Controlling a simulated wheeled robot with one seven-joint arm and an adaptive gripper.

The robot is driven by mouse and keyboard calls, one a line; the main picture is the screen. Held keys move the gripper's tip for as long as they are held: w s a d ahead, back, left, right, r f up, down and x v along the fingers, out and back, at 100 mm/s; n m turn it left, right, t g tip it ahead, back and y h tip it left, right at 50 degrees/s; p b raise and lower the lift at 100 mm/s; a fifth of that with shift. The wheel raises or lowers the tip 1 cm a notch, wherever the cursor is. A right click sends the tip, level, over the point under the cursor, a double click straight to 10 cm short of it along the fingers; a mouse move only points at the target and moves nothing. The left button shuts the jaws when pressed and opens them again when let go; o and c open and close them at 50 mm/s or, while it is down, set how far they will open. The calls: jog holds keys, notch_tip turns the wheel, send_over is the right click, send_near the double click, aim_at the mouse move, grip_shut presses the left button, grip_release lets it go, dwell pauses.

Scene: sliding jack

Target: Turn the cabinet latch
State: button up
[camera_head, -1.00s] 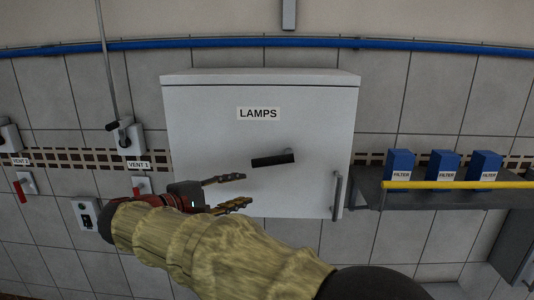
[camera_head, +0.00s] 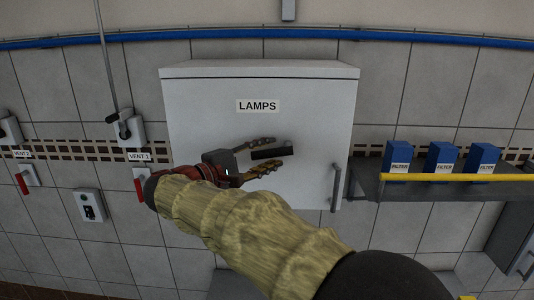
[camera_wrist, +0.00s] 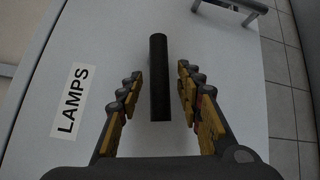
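The white cabinet (camera_head: 210,110) labelled LAMPS hangs on the tiled wall. Its latch (camera_head: 272,153) is a short black bar on the door, lying nearly level with a slight tilt. In the wrist view the black latch (camera_wrist: 159,80) lies lengthwise between my two fingers, with a gap on each side. My gripper (camera_head: 272,155) is open at the left part of the latch, one finger above it and one below. In the wrist view my gripper (camera_wrist: 158,85) shows no visible finger contact with the bar.
A grey vertical door handle (camera_head: 336,188) is at the cabinet's lower right. A shelf with a yellow rail (camera_head: 450,178) and blue FILTER boxes (camera_head: 440,158) stands right. The VENT 1 switch (camera_head: 129,130) is left of the cabinet.

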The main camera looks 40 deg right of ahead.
jog(key=c, duration=0.4)
grip_shut()
dwell(0.5)
